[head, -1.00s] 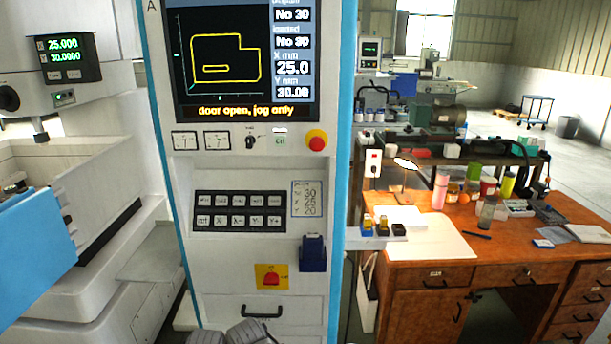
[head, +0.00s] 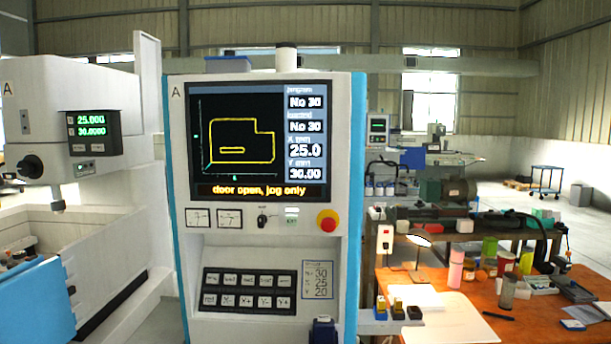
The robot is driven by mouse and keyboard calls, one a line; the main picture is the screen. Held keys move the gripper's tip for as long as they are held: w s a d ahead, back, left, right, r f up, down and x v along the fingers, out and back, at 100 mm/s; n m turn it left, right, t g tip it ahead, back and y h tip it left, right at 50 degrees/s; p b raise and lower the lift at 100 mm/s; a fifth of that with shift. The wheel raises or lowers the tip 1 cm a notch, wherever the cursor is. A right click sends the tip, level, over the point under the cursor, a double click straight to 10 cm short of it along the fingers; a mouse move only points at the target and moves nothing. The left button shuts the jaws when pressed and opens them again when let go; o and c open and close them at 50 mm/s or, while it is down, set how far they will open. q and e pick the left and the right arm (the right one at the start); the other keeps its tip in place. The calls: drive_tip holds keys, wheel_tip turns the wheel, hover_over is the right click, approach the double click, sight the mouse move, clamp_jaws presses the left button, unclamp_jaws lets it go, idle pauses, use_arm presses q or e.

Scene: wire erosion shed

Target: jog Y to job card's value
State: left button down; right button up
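The control cabinet's screen (head: 258,140) reads No 30 twice, X mm 25.0 and Y mm 30.00. Its bottom line says "door open, jog only". Below it, a dark keypad (head: 248,291) has two rows of keys; the lower row carries X and Y jog keys, the small signs hard to read. The job card (head: 317,281) is fixed right of the keypad and seems to show 30, then X 25 and Y 20. A small readout (head: 93,132) on the machine at left shows 25.000 and 30.0000. Neither of my grippers is in view.
A red emergency button (head: 327,221) and a rotary switch (head: 263,220) sit under the screen. The machine tank (head: 95,265) with a blue door (head: 37,304) is at left. A wooden desk (head: 540,300) with cups and papers is at right.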

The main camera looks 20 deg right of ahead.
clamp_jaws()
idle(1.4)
